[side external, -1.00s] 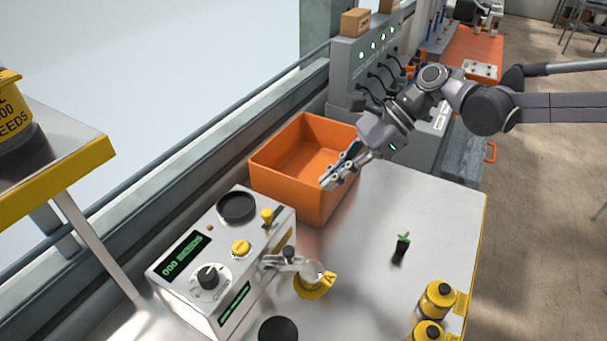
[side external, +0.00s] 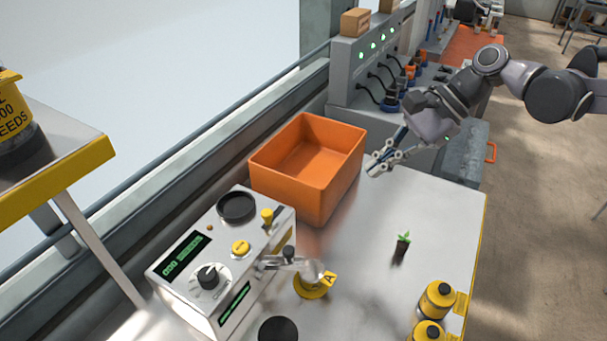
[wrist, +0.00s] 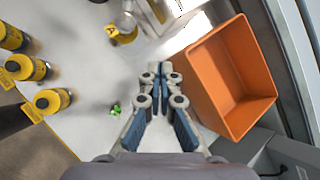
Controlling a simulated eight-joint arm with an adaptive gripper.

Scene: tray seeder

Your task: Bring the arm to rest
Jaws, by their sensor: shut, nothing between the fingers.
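My gripper (side external: 377,165) is shut and empty. In the side view it hangs in the air to the right of the orange bin (side external: 268,178), above the far part of the white table. The wrist view shows its fingertips (wrist: 159,68) together, with the orange bin (wrist: 262,112) to their right and a small green seedling (wrist: 115,110) to their left. My arm reaches in from the right.
A white seeder machine (side external: 214,258) with dials stands at the table's left. The seedling in a dark plug (side external: 402,246) and yellow-and-black bottles (side external: 436,301) stand at the right. A grey unit (side external: 355,88) with green lights is behind.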

